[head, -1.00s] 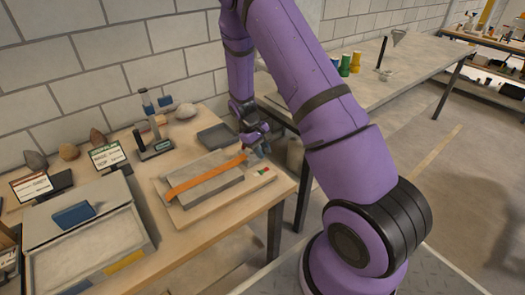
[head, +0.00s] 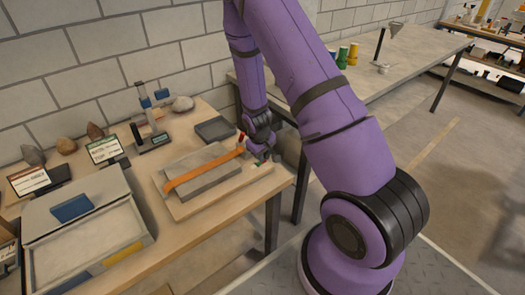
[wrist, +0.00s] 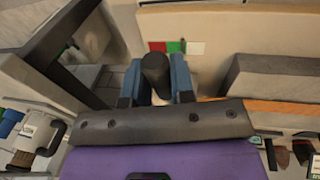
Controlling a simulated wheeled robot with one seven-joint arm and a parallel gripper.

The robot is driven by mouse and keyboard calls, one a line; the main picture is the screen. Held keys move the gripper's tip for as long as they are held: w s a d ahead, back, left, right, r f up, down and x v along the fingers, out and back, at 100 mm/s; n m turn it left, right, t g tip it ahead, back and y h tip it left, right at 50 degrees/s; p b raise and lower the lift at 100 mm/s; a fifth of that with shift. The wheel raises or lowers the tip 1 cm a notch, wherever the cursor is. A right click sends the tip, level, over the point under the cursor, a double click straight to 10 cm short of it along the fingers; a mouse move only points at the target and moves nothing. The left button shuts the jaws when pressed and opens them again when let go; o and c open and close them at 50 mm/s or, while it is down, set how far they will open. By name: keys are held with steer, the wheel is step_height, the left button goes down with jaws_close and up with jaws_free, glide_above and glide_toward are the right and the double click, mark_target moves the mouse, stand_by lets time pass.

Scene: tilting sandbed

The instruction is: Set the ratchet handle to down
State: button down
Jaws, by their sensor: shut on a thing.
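The ratchet handle (wrist: 155,72) shows in the wrist view as a dark rounded grip between the two blue fingers of my gripper (wrist: 155,88). The fingers are shut on it. In the head view my gripper (head: 262,152) is low at the right end of the wooden board (head: 183,212), and the handle is mostly hidden there. An orange strap (head: 205,169) runs across a grey block on the board toward my gripper. Red, green and white patches (wrist: 176,46) lie on the board just beyond the handle in the wrist view.
A grey tray (head: 215,129) sits behind the board. A grey sand box (head: 85,225) is at the left. Labelled signs (head: 104,150), stones (head: 182,104) and a small stand (head: 150,120) line the back by the wall. The table's front right edge is close to my gripper.

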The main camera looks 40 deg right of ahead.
steer(key=shift+s+d+f+t, duration=0.1)
steer(key=shift+f+t, duration=0.25)
steer(key=shift+t, duration=0.05)
steer(key=shift+s+f, duration=0.1)
steer(key=c, duration=1)
jaws_free()
steer(key=shift+o, duration=0.2)
steer(key=v, duration=1)
steer(key=shift+r, duration=0.4)
